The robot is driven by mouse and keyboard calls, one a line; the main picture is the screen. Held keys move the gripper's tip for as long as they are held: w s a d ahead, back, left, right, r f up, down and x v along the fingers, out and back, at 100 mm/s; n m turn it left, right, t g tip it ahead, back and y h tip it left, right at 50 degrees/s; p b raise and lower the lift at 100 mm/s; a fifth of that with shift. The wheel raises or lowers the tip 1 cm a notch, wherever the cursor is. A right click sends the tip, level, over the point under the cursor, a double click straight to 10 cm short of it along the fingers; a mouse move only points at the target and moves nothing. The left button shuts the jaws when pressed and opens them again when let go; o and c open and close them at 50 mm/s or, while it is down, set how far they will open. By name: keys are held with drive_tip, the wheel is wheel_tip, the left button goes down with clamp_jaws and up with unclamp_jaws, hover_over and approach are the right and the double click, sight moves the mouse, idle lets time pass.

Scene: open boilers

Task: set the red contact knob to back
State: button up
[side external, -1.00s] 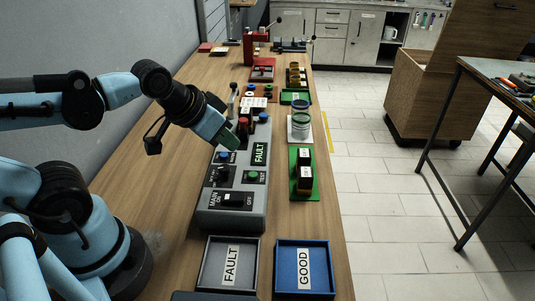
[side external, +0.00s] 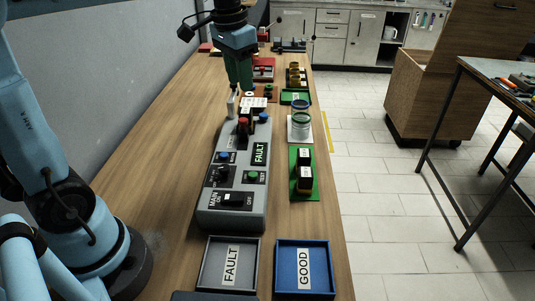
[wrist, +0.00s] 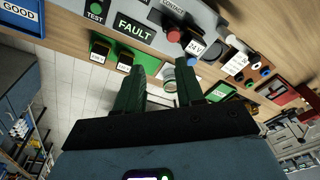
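The red contact knob (side external: 242,123) stands at the far end of the grey panel (side external: 232,207). In the wrist view the red knob (wrist: 173,35) shows beside the CONTACT label, beyond the fingertips. My gripper (side external: 241,84) hangs in the air at the far end of the panel, fingers pointing down, apart from the knob. In the wrist view my gripper (wrist: 159,67) has its two green fingers spread with nothing between them. The knob's set position is too small to tell.
A blue knob (wrist: 192,61) is close to the red one. A lever with a pale handle (side external: 231,104) rises at the panel's far left. A green stand with black blocks (side external: 304,173) and a glass jar (side external: 300,122) stand to the right. FAULT (side external: 229,264) and GOOD (side external: 302,268) trays lie in front.

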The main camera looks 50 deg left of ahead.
sight(243, 119)
drive_tip(key=shift+g, duration=0.8)
drive_tip(key=a+f, duration=0.1)
drive_tip(key=f, duration=0.2)
drive_tip(key=w+a+f, duration=0.1)
drive_tip(key=f, duration=0.3)
drive_tip(key=w+a+f, duration=0.1)
drive_tip(key=f, duration=0.3)
drive_tip(key=shift+w+f, duration=0.15)
drive_tip(key=shift+f, duration=0.1)
clamp_jaws()
